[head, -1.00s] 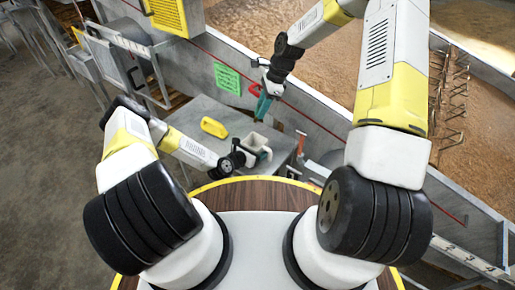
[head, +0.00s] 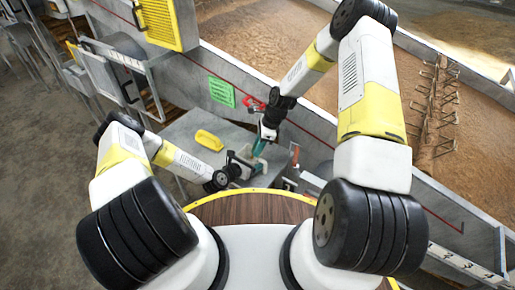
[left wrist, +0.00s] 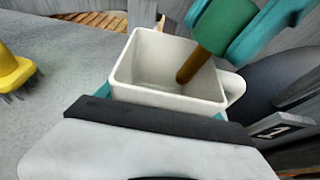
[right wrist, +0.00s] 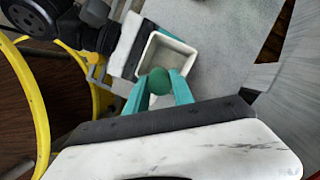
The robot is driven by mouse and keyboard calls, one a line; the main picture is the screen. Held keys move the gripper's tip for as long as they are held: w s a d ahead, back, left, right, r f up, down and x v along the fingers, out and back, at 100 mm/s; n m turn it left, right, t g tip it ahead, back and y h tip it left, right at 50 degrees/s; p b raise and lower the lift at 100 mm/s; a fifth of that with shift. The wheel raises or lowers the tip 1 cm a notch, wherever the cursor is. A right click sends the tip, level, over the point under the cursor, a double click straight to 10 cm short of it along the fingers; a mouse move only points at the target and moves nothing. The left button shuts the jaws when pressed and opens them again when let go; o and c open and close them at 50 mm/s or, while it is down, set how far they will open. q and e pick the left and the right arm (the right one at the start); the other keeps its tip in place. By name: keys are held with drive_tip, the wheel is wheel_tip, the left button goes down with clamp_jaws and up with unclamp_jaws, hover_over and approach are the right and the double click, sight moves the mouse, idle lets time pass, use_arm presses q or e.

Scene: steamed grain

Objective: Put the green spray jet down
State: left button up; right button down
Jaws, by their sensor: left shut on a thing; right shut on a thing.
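The green spray jet (left wrist: 228,24) is a round green piece with a brown tip, held between the teal fingers of my right gripper (right wrist: 161,90). It also shows in the right wrist view (right wrist: 160,79). My right gripper is shut on it. A white square cup (left wrist: 165,80) with a side handle is held by my left gripper (left wrist: 160,108), which is shut on it. The brown tip points down over the cup's open mouth; I cannot tell whether it is inside. In the head view the cup (head: 237,170) is small and partly covered by the grippers.
A grey table (head: 183,135) lies under both grippers. A yellow brush (head: 208,140) lies on it at the back left, with bare table around it. A grey wall with a green sign (head: 221,91) and the grain bed (head: 260,45) stand behind.

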drive_tip(key=shift+f, duration=0.25)
drive_tip(key=shift+f, duration=0.3)
drive_tip(key=c, duration=1.1)
unclamp_jaws()
drive_tip(key=shift+r, duration=0.1)
drive_tip(key=shift+r, duration=0.3)
drive_tip(key=v, duration=1.2)
